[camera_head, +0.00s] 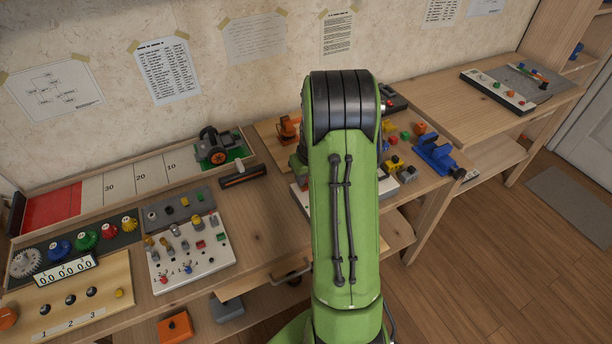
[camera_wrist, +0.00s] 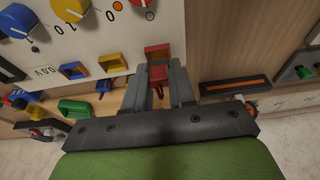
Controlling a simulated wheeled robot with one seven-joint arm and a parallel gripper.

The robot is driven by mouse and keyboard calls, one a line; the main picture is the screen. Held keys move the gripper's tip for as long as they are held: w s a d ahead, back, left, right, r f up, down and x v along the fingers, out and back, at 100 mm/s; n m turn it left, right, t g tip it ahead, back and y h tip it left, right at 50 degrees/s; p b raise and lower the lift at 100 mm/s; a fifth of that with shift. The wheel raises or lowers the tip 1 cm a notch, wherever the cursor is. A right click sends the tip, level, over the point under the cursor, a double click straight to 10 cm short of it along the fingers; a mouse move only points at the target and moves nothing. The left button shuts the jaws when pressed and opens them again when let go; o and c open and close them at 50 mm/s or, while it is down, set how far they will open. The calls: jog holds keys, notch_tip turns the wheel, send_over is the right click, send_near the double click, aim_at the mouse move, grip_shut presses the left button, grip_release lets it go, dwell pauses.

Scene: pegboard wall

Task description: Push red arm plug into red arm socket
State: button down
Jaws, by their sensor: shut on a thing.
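In the wrist view my gripper (camera_wrist: 158,88) is shut on the red arm plug (camera_wrist: 158,74), a small red block between the two grey fingers. Just beyond the fingertips is a red, box-like piece, the red arm socket (camera_wrist: 157,50), at the lower edge of the white panel. The plug is in line with the socket and very close to it; I cannot tell whether they touch or how deep the plug sits. In the head view my green arm hides the gripper, plug and socket.
The white panel (camera_wrist: 99,34) carries red, yellow and blue knobs. Blue (camera_wrist: 75,70) and yellow (camera_wrist: 112,62) sockets lie left of the red one. A green block (camera_wrist: 75,107) is near my left finger. A black tray with an orange strip (camera_wrist: 234,86) lies at right.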

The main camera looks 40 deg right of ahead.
jog(key=shift+f+b, duration=0.35)
jog(key=shift+f, duration=0.2)
jog(key=c, duration=0.9)
grip_release()
jog(key=shift+o, duration=0.2)
jog(key=shift+r+p, duration=1.9)
jog(key=shift+r, duration=0.7)
